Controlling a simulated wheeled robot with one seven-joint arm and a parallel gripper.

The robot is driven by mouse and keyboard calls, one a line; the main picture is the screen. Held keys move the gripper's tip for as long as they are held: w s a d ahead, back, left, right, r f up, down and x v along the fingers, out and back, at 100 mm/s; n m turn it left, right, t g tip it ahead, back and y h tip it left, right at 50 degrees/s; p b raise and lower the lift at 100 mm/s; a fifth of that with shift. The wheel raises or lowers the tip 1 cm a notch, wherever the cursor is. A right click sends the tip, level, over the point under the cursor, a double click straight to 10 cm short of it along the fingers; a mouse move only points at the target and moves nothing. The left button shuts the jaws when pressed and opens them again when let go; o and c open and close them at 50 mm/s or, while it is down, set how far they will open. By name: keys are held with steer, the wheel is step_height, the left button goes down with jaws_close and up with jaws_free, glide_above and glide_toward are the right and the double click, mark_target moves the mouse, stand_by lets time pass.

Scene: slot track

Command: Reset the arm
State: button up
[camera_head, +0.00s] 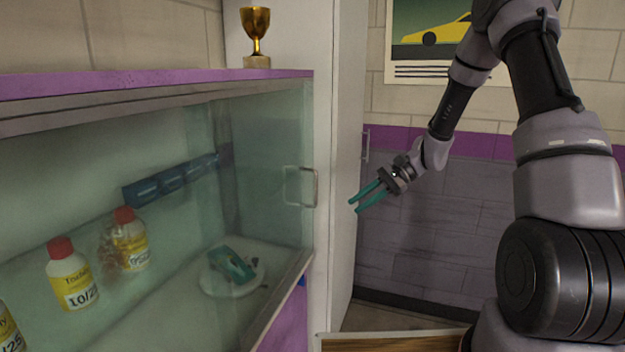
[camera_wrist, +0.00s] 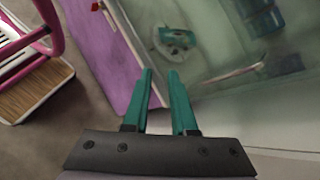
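My gripper (camera_head: 369,197) hangs in the air in front of the white upright panel to the right of the glass cabinet. Its two teal fingers are parted with a gap between them, and nothing is held. In the wrist view my gripper (camera_wrist: 160,75) also shows empty fingers, apart from the cabinet glass. My arm reaches in from the right, bent, with the gripper pointing left and down.
A glass-fronted cabinet (camera_head: 303,262) with a metal handle (camera_head: 316,187) stands at left. Behind the glass are yellow bottles (camera_head: 72,280) with red caps and a teal object (camera_head: 232,264) on a white disc. A gold trophy (camera_head: 256,32) stands on top. A wooden surface (camera_head: 392,342) lies below.

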steer(key=s+d+r+n+t+h, duration=0.2)
steer(key=s+d+r+t+h, duration=0.2)
steer(key=s+r, duration=0.7)
steer(key=s+d+r+n+t+h, duration=0.3)
steer(key=s+d+r+t+h, duration=0.2)
steer(key=s+r, duration=0.6)
step_height(320, 180, up, 4)
steer(key=d, duration=0.2)
steer(key=shift+d, duration=0.4)
steer(key=shift+r, duration=0.1)
